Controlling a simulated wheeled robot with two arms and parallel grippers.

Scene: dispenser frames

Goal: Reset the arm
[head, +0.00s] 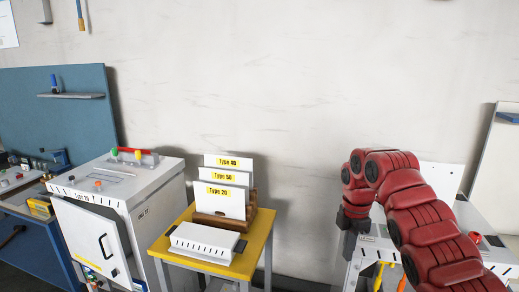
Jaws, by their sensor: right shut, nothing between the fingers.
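My right arm, red and segmented, comes in from the lower right and bends over at its top. My right gripper (348,248) hangs below the bend, small, dark and pointing down at the left edge of the white unit (420,250). It is shut with nothing seen in it. The arm hides much of that unit. My left gripper and left arm are not in view.
A yellow table (258,255) holds a white slotted box (203,241) and a wooden rack with several white panels, the front one labelled Type 20 (222,200). A white cabinet (135,195) with a door ajar stands left. Clear floor space between tables is narrow.

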